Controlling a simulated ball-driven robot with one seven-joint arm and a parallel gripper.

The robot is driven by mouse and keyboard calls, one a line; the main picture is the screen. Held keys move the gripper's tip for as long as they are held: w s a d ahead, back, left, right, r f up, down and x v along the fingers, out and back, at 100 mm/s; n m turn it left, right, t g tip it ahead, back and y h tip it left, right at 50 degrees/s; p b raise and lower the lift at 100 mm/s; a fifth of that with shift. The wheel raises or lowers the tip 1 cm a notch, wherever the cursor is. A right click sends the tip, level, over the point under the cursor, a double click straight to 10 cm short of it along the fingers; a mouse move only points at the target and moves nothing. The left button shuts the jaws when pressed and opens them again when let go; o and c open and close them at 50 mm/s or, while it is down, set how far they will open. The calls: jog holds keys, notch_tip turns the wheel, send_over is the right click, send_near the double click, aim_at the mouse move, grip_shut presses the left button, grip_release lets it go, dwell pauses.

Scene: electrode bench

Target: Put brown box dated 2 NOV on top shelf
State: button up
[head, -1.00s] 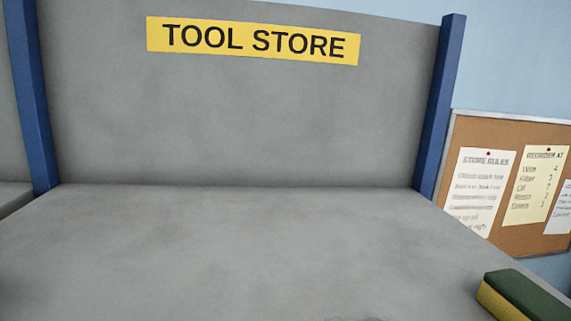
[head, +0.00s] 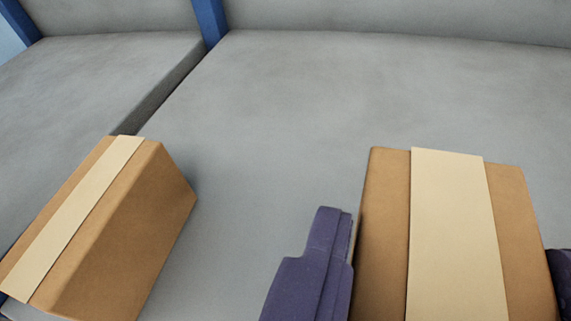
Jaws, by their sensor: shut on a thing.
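A brown box (head: 385,235) with a wide pale tape band over its top is between the purple fingers of my gripper (head: 447,240). My gripper is shut on this box, one finger at its left side and one at its right. The box is over or on a grey shelf surface (head: 300,110); I cannot tell whether it touches. No date shows on the faces I can see, so I cannot tell if this is the 2 NOV box.
A second brown box (head: 150,235) with a pale tape band stands to the left, with a gap between it and my left finger. A blue post (head: 210,20) stands at the back. A dark gap splits the grey surface at left. The surface behind the held box is clear.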

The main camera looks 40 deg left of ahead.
aim_at(377, 283)
jog(key=shift+w+a+f, duration=0.1)
jog(key=shift+w+a, duration=0.35)
jog(key=shift+a, duration=0.3)
jog(key=shift+w+a+f, duration=0.1)
jog(key=shift+w+a, duration=0.2)
jog(key=shift+a, duration=0.25)
notch_tip(377, 283, down, 3)
jog(key=shift+a+r+b, duration=0.1)
jog(key=shift+b, duration=0.55)
jog(key=shift+f, duration=0.35)
jog(key=shift+s+f, duration=0.1)
jog(key=o, duration=1.3)
